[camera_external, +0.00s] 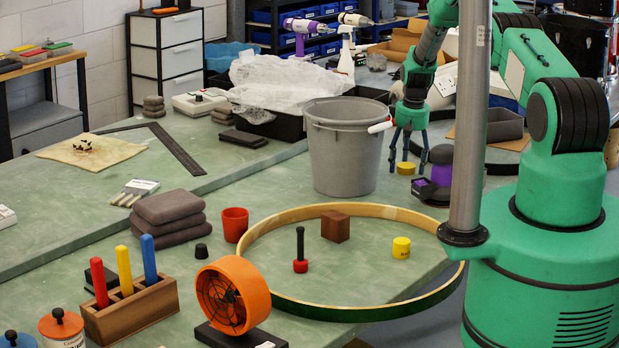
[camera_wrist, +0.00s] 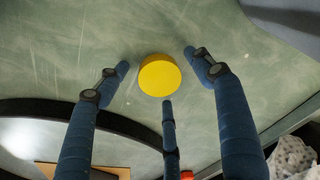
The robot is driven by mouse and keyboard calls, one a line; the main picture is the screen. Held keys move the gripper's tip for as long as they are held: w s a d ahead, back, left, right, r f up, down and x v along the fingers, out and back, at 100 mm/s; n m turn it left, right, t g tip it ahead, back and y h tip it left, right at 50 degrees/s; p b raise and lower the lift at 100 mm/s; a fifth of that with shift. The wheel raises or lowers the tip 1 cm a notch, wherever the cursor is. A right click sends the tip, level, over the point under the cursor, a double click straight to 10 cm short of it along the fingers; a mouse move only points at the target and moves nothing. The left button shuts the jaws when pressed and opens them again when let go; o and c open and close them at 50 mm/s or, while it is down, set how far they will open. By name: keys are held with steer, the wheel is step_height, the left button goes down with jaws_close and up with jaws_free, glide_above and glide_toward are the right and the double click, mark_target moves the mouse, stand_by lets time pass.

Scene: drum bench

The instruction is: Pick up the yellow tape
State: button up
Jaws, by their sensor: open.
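The yellow tape (camera_external: 406,168) is a short flat yellow roll lying on the green bench, right of the grey bucket. In the wrist view the yellow tape (camera_wrist: 160,75) is near the top middle. My gripper (camera_external: 408,160) has three blue fingers pointing down over it. The gripper (camera_wrist: 163,82) is open in the wrist view, with a finger on each side of the tape and one below it in the picture. Gaps show between the side fingers and the tape; the lower fingertip appears close to its edge, and I cannot tell if it touches.
The grey bucket (camera_external: 345,150) stands close left. A purple and black object (camera_external: 437,178) sits close right. A black curved band (camera_wrist: 85,112) lies beside the tape. A wooden hoop (camera_external: 270,222) in front surrounds another yellow cylinder (camera_external: 401,247) and a brown block (camera_external: 335,226).

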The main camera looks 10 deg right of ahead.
mark_target(407, 165)
steer(key=c, duration=1.2)
steer(key=shift+r, duration=0.15)
step_height(407, 165, up, 10)
steer(key=b, duration=0.1)
stand_by(0.6)
